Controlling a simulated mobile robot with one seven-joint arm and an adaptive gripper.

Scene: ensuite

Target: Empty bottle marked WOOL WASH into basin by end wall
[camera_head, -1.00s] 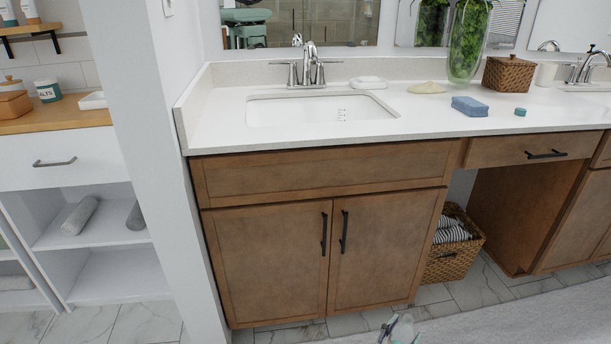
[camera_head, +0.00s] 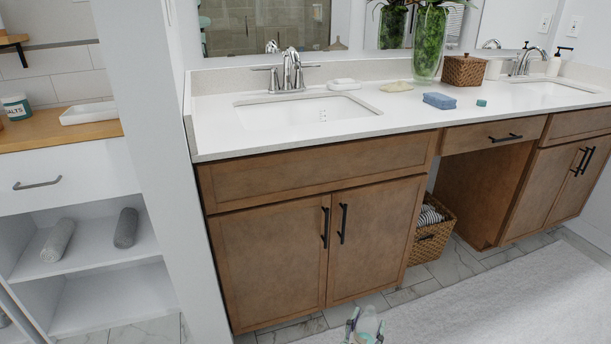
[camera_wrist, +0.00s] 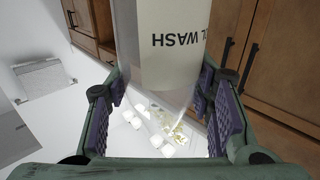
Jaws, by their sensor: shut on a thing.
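A clear bottle with a cream label (camera_wrist: 172,45) fills the top middle of the wrist view. The label's letters appear upside down and part of them reads "L WASH". My gripper (camera_wrist: 165,105) is shut on this bottle, with a finger on each side. In the head view the bottle (camera_head: 367,322) and my gripper (camera_head: 365,328) show small at the bottom edge, low in front of the vanity. The near basin (camera_head: 300,111) is set in the white counter, by the grey-white wall at the left. A second basin (camera_head: 545,92) lies at the far right.
A chrome faucet (camera_head: 290,70) stands behind the near basin. A wicker basket (camera_head: 432,235) stands under the counter.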

